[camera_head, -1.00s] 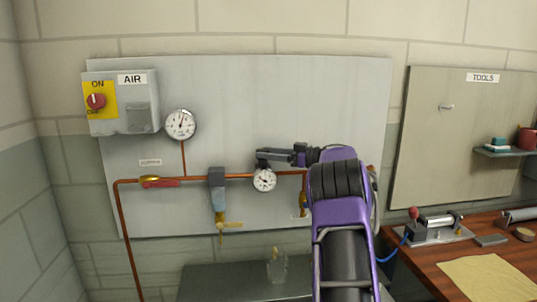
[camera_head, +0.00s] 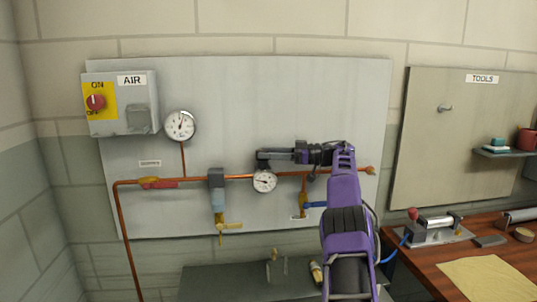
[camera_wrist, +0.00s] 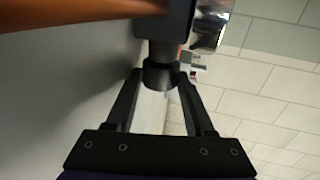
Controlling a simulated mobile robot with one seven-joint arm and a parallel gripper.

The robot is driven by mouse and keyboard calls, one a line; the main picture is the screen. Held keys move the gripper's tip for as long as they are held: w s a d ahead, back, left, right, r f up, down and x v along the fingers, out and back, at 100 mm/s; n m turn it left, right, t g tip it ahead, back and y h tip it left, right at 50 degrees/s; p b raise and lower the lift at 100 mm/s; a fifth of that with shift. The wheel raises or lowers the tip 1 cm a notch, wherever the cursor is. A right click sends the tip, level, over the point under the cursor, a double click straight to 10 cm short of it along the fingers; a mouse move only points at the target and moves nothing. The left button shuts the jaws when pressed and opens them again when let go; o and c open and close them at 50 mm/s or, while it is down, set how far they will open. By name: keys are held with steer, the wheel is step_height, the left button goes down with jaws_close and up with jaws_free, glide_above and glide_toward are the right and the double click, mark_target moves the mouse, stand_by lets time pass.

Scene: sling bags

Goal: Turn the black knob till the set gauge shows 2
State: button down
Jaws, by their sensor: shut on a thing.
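The black knob (camera_wrist: 160,75) shows in the wrist view as a short dark cylinder below a dark block-shaped body (camera_wrist: 165,28). My gripper (camera_wrist: 161,84) has one finger on each side of the knob and is shut on it. In the head view my gripper (camera_head: 268,158) reaches in from the right, just above the small white round gauge (camera_head: 264,181) on the copper pipe. The knob is hard to tell apart from the dark gripper there. The gauge's needle points roughly left; its numbers are too small to read.
The copper pipe (camera_head: 240,178) runs along the grey wall panel (camera_head: 330,90). A larger gauge (camera_head: 180,125) and the red AIR switch (camera_head: 96,102) are at the left. A blue-handled valve (camera_head: 314,205) sits beside my arm. A wooden bench (camera_head: 420,268) is at the right.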

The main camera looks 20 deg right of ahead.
steer(key=shift+r, duration=0.15)
steer(key=c, duration=0.5)
jaws_free()
steer(key=shift+c, duration=0.2)
steer(key=shift+s+d, duration=0.1)
steer(key=shift+d, duration=0.05)
